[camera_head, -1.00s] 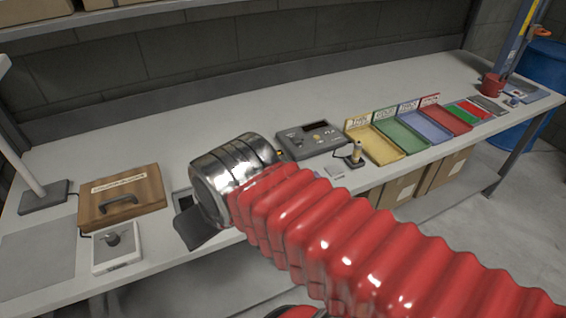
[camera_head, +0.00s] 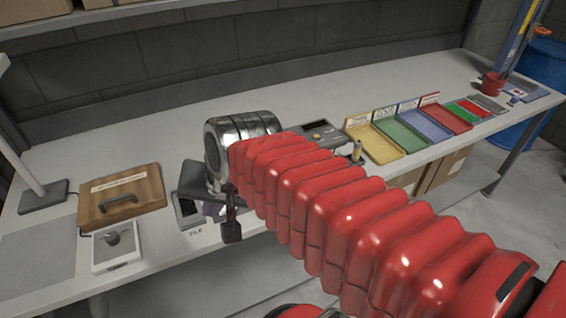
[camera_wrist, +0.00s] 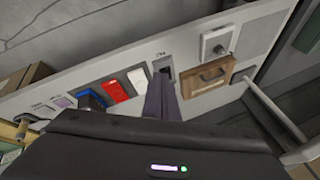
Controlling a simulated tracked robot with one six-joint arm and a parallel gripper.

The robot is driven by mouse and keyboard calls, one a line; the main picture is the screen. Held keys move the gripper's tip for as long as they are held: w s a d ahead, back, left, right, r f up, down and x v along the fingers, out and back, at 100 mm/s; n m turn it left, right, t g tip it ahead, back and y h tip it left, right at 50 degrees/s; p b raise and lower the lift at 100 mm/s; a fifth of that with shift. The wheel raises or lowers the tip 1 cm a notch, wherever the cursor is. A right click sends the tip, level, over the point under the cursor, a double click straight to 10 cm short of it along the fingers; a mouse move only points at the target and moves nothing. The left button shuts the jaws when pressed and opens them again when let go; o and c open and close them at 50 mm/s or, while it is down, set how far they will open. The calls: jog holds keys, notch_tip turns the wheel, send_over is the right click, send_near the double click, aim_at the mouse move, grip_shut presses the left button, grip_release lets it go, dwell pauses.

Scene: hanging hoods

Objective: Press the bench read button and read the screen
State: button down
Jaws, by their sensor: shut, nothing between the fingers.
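The grey bench instrument (camera_head: 325,132) stands near the middle of the bench; my red arm covers most of it. A small yellow button shows on its visible part; I cannot read its screen. My gripper (camera_head: 231,232) is shut and empty, above the front of the bench, left of the instrument and near the TILE label. In the wrist view my dark shut fingers (camera_wrist: 161,98) point at the bench beside a dark tile pad (camera_wrist: 163,68). The instrument cannot be made out there.
A wooden box with a handle (camera_head: 121,197) and a white box with a dark knob (camera_head: 116,247) stand at the left. Yellow (camera_head: 376,145), green, blue and red trays line the right. A small post (camera_head: 357,153) stands before the yellow tray. The back of the bench is clear.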

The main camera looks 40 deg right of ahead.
jog(key=w+d+m+t, duration=0.2)
jog(key=w+d+m, duration=0.85)
jog(key=m, duration=0.95)
jog(key=d+f+m+t+h, duration=0.1)
jog(key=d+f+m+h, duration=0.1)
jog(key=d+m, duration=1.7)
jog(key=shift+w+d+h, duration=0.2)
jog(key=shift+w+h, duration=0.05)
jog(key=shift+h, duration=0.05)
jog(key=shift+f, duration=4.4)
jog(key=shift+f, duration=0.75)
jog(key=shift+r, duration=0.8)
